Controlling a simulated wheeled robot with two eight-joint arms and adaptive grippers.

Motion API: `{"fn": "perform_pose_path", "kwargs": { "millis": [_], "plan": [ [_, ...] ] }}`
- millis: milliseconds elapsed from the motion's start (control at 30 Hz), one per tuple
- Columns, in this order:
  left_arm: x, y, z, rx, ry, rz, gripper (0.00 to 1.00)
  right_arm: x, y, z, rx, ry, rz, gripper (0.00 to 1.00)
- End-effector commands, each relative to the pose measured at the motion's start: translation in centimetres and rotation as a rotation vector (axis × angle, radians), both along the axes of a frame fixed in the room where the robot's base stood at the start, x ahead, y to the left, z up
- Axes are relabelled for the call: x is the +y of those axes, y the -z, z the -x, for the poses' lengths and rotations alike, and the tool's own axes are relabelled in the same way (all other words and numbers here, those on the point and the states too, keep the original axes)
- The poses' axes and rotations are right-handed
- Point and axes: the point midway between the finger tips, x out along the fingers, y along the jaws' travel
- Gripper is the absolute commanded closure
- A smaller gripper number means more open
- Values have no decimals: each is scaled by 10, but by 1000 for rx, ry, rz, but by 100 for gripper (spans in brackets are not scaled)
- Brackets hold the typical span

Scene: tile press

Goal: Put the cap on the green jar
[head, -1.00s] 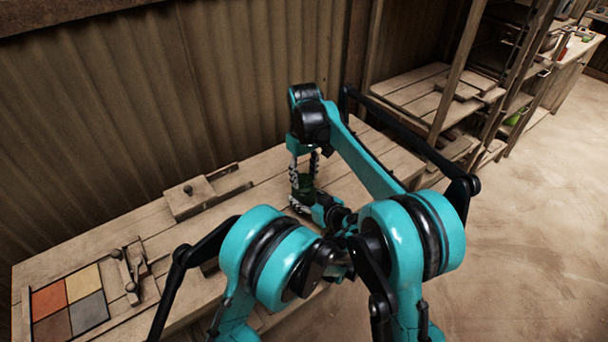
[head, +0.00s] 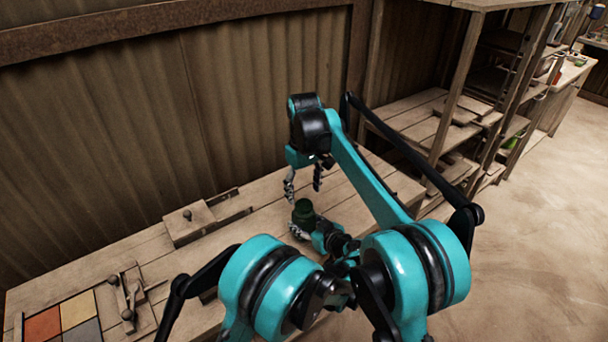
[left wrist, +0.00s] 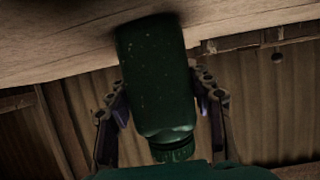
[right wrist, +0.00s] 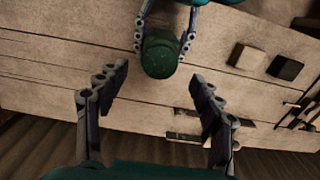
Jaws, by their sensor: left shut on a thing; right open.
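The dark green jar (head: 303,213) stands upright on the workbench. A ridged dark green cap (left wrist: 174,152) sits on the jar's mouth, at the lower end of the jar in the upside-down left wrist view. From above, the cap's round top (right wrist: 161,56) shows in the right wrist view. My left gripper (head: 300,230) is shut on the jar's body, one finger on each side. My right gripper (head: 303,184) is open and empty above the jar, apart from the cap. Its spread fingers also show in the right wrist view (right wrist: 158,80).
A wooden block with a knob (head: 188,205) lies on the bench left of the jar. Coloured tiles (head: 62,322) and a knobbed wooden fixture (head: 126,300) are at the near left. Shelves (head: 420,120) stand at the right. The bench (head: 262,222) around the jar is mostly clear.

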Motion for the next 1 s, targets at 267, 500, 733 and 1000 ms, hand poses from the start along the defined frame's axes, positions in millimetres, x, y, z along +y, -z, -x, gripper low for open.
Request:
{"fn": "perform_pose_path", "kwargs": {
  "millis": [267,500,733,1000],
  "plan": [
    [0,0,0,0,0,0,100,0,-56,0,0,0,0,34],
    [0,0,0,0,0,0,100,0,-75,0,0,0,0,34],
    [0,0,0,0,0,0,100,0,-76,0,0,0,0,34],
    [0,0,0,0,0,0,24,0,-76,0,0,0,0,34]
  ]
}}
